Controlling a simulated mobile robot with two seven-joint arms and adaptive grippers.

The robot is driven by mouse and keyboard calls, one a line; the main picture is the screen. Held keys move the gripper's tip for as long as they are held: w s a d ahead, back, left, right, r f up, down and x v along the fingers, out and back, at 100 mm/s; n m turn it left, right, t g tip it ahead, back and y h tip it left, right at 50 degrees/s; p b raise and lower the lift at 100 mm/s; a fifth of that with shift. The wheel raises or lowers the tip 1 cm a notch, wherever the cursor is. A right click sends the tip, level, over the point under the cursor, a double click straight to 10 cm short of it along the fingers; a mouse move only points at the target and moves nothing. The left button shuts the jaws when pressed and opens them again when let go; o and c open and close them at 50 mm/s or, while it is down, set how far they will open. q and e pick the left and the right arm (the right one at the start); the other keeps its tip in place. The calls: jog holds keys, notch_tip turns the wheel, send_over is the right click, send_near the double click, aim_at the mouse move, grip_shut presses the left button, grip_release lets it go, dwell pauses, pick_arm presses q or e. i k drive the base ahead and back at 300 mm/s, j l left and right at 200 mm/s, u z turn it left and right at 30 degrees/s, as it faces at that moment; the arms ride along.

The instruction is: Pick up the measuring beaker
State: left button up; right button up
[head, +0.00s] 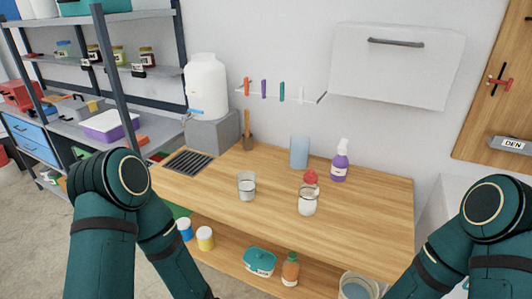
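Two small clear vessels stand upright on the wooden counter (375,215) in the head view. One clear vessel (246,187), at the left, has a greyish lower part. The other vessel (307,201), right of it and nearer, looks filled with something white. A taller translucent blue cylinder (299,152) stands behind them. I cannot tell for sure which is the measuring beaker, as no scale marks are readable. My two arms come in at the lower left and lower right, and both grippers are outside the picture. Neither arm touches the vessels.
A red object (311,177) sits just behind the white-filled vessel. A purple spray bottle (340,162) stands at the back right. A dark drain grate (190,162) is at the left. A wall cabinet (395,70) hangs above. The counter's right part is clear.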

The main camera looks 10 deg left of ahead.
aim_at(245, 180)
jog(key=j+z, duration=0.15)
jog(key=z, duration=0.35)
jog(key=j+z, duration=0.15)
jog(key=z, duration=0.35)
jog(key=j+z, duration=0.25)
jog(key=j, duration=0.25)
jog(key=k+j+z, duration=0.1)
jog(key=j+z, duration=0.2)
jog(key=j, duration=0.15)
